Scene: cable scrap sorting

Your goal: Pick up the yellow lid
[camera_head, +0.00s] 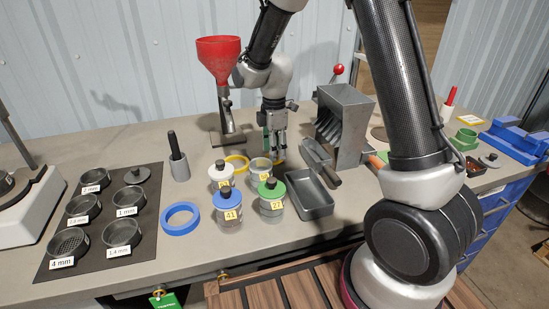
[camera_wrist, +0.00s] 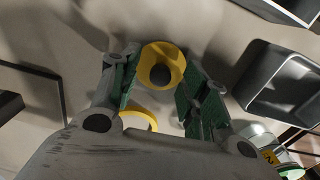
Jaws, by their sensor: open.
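The yellow lid (camera_wrist: 148,53), a round yellow disc with a dark knob (camera_wrist: 160,74), lies between the fingers of my gripper (camera_wrist: 158,86) in the wrist view. My gripper is open, with green finger pads on either side of the lid; I cannot tell whether they touch it. In the head view my gripper (camera_head: 276,147) points down behind the jars, and only a bit of yellow (camera_head: 280,161) shows by its tips.
An open jar with a yellow rim (camera_head: 261,163) and a yellow ring (camera_head: 237,158) are close by. Jars with white (camera_head: 221,170), blue (camera_head: 227,196) and green (camera_head: 271,189) lids stand in front. A grey tray (camera_head: 325,206) and metal rack (camera_head: 350,125) are right.

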